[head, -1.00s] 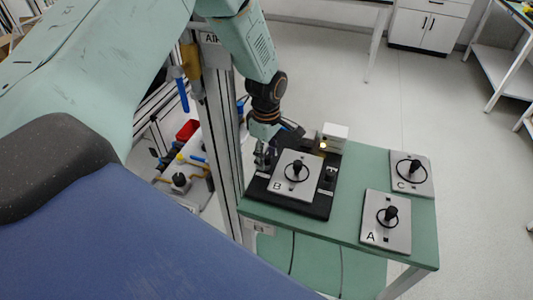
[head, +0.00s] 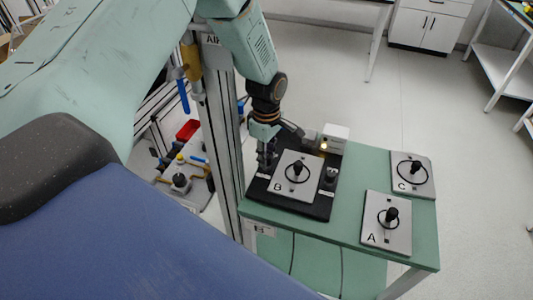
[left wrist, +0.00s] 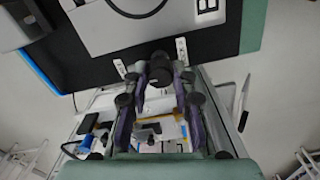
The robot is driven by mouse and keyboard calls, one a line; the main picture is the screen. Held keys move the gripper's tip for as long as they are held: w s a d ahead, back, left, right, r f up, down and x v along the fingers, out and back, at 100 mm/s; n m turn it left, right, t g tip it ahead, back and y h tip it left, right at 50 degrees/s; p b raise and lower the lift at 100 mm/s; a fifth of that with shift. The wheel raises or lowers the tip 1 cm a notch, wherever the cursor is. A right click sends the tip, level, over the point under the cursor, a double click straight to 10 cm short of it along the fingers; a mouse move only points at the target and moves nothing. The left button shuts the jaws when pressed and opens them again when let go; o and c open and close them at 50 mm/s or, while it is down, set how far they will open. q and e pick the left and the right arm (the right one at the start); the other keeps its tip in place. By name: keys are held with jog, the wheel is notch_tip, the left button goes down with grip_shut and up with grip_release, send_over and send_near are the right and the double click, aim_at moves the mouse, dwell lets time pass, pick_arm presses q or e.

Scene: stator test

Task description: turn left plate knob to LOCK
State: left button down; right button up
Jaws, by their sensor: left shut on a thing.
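Plate B (head: 292,187), grey with a black ring and central knob, lies on the black fixture base (head: 312,209) on the green table. My left gripper (head: 266,159) points down at the left edge of plate B. In the left wrist view its two fingers (left wrist: 162,78) are shut on a dark round knob (left wrist: 160,67), the left plate knob, beside the plate's edge. The fingers hide most of this knob, so its pointer cannot be read. White label strips show on both sides of it. A second dark knob (head: 331,174) stands right of plate B. My right gripper is not in view.
Plate A (head: 375,236) and plate C (head: 425,183) lie on the right part of the green table (head: 350,215). A white box (head: 334,134) with a lit amber lamp stands behind the fixture. A metal post (head: 222,140) rises close by my left arm.

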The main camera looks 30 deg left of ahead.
pick_arm(q)
jog(key=m+p, duration=0.2)
jog(key=m, duration=0.1)
jog(key=shift+w+r+m, duration=0.15)
jog(key=shift+r+m, duration=0.05)
jog(key=shift+m, duration=0.1)
jog(key=m+p, duration=0.1)
jog(key=m, duration=0.2)
jog(key=shift+m, duration=0.3)
jog(key=m, duration=0.4)
jog(key=shift+w, duration=0.1)
jog(key=m, duration=0.5)
jog(key=shift+m, duration=0.4)
jog(key=c, duration=1.4)
grip_release()
jog(key=shift+c, duration=0.2)
jog(key=o, duration=0.3)
jog(key=shift+f, duration=0.1)
jog(key=shift+o, duration=0.2)
